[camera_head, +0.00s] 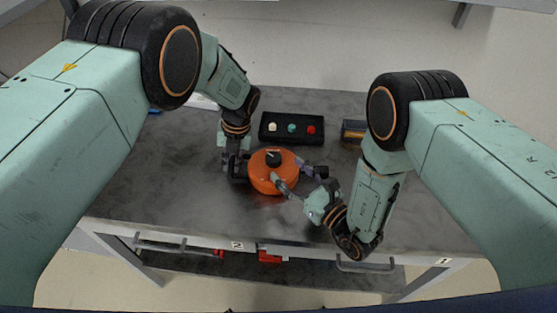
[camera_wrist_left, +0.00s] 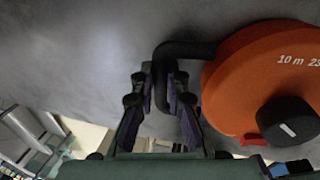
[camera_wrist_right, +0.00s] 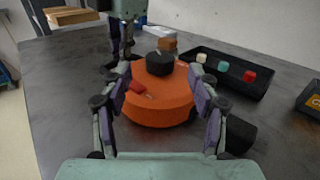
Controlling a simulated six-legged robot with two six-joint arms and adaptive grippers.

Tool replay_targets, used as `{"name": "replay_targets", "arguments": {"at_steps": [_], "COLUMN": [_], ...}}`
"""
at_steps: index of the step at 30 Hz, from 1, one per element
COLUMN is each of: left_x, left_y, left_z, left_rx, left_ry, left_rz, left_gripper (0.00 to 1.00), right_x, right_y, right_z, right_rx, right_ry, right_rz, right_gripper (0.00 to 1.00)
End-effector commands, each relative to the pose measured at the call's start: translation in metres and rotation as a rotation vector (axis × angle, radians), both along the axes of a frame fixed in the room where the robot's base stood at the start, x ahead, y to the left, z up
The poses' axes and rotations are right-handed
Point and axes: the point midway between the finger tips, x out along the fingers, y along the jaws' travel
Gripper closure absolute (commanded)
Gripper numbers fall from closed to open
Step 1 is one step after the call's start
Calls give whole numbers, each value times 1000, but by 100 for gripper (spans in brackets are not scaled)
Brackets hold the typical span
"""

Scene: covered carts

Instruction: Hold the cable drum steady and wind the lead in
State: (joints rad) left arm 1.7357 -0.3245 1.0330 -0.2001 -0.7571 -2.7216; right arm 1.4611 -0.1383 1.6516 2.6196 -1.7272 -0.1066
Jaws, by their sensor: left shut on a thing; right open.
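The orange cable drum (camera_head: 268,183) lies flat on the dark cart top, its black knob (camera_wrist_right: 160,64) upward. A small red piece (camera_wrist_right: 137,88) shows on its top. My left gripper (camera_head: 239,170) is at the drum's left side. In the left wrist view (camera_wrist_left: 160,100) it is shut on the drum's black bent handle (camera_wrist_left: 190,49). My right gripper (camera_head: 301,182) is open at the drum's right front, its fingers spread either side of the drum in the right wrist view. A black cylindrical piece (camera_wrist_right: 240,135) lies right of the drum. I cannot make out the lead clearly.
A black tray (camera_head: 292,139) with white, teal and red pieces stands behind the drum. A yellow and dark box (camera_head: 353,130) is at the back right, near my right arm. The top is clear at front left.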

Motion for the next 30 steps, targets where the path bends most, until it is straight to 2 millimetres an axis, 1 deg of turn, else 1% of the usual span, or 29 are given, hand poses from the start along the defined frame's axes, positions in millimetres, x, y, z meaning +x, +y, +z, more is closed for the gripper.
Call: {"name": "replay_targets", "arguments": {"at_steps": [1,6,10,15,22,24,26,27,30], "left_x": [0,0,0,0,0,0,0,0,0], "left_y": [0,0,0,0,0,0,0,0,0], "left_z": [0,0,0,0,0,0,0,0,0], "left_rx": [0,0,0,0,0,0,0,0,0], "left_ry": [-1,-1,-1,-1,-1,-1,-1,-1,-1], "left_rz": [0,0,0,0,0,0,0,0,0], "left_gripper": [100,100,100,100,100,100,100,100,100], "right_x": [-8,-30,-39,-43,-43,-42,-36,-28,-9], "right_y": [-8,-24,-30,-33,-33,-38,-48,-55,-65], "right_z": [-1,-1,0,0,0,-1,-1,1,7], "right_rx": [0,0,1,0,0,-1,-3,-1,16], "right_ry": [4,2,1,0,1,2,-10,-32,-86], "right_rz": [-3,-2,-1,0,-1,-11,-30,-36,19], "right_gripper": [39,39,39,39,39,39,39,39,39]}}
